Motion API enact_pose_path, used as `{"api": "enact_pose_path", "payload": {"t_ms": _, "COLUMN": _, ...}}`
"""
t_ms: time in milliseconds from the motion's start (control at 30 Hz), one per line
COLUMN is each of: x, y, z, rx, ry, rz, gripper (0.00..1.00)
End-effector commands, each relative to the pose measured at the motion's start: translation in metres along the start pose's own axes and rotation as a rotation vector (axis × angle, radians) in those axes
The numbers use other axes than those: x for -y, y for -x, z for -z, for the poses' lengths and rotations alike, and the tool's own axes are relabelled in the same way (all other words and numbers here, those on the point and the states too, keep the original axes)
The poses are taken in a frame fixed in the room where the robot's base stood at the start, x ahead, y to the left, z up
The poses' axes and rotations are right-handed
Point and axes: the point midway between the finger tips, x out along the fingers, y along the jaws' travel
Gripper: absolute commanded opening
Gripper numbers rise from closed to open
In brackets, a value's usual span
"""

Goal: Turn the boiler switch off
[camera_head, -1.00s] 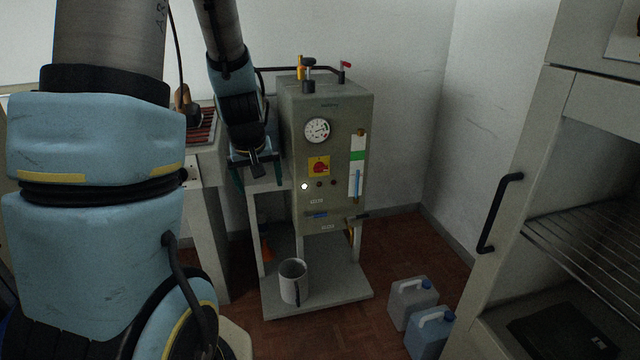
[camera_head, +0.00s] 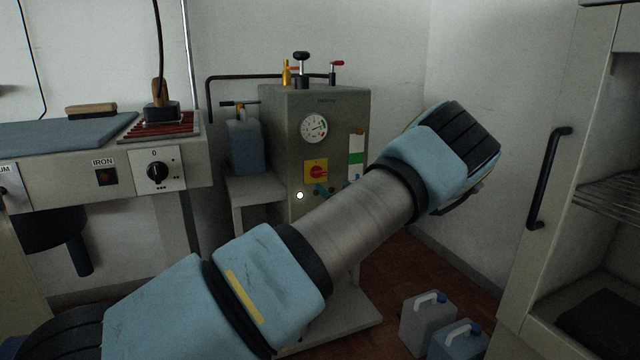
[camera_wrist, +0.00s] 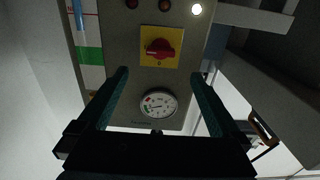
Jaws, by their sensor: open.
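The boiler (camera_head: 285,130) is a grey-green cabinet standing in the middle of the head view. Its switch, a red rotary knob on a yellow plate (camera_head: 316,170), is on the front below the round gauge. In the wrist view, which is upside down, the red knob (camera_wrist: 160,48) lies roughly sideways, with a small mark like a 0 on the plate. My gripper (camera_wrist: 163,78) is open and empty, its two teal fingers spread on either side of the knob's line, apart from it. In the head view my arm hides the boiler's lower front and most of the gripper.
A white indicator light (camera_head: 300,195) glows below the switch. Pipes and valves top the boiler. An ironing table (camera_head: 60,135) stands left, a cabinet with a black handle (camera_head: 548,180) right. Jerrycans (camera_head: 428,322) stand on the floor.

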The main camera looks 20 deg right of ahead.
Motion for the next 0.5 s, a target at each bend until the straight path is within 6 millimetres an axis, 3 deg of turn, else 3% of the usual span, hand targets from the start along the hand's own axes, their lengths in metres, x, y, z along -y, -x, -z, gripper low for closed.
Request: {"api": "enact_pose_path", "payload": {"t_ms": 500, "x": 0.001, "y": -0.086, "z": -0.001, "rx": 0.004, "ry": 0.0, "rz": 0.001, "gripper": 1.0}}
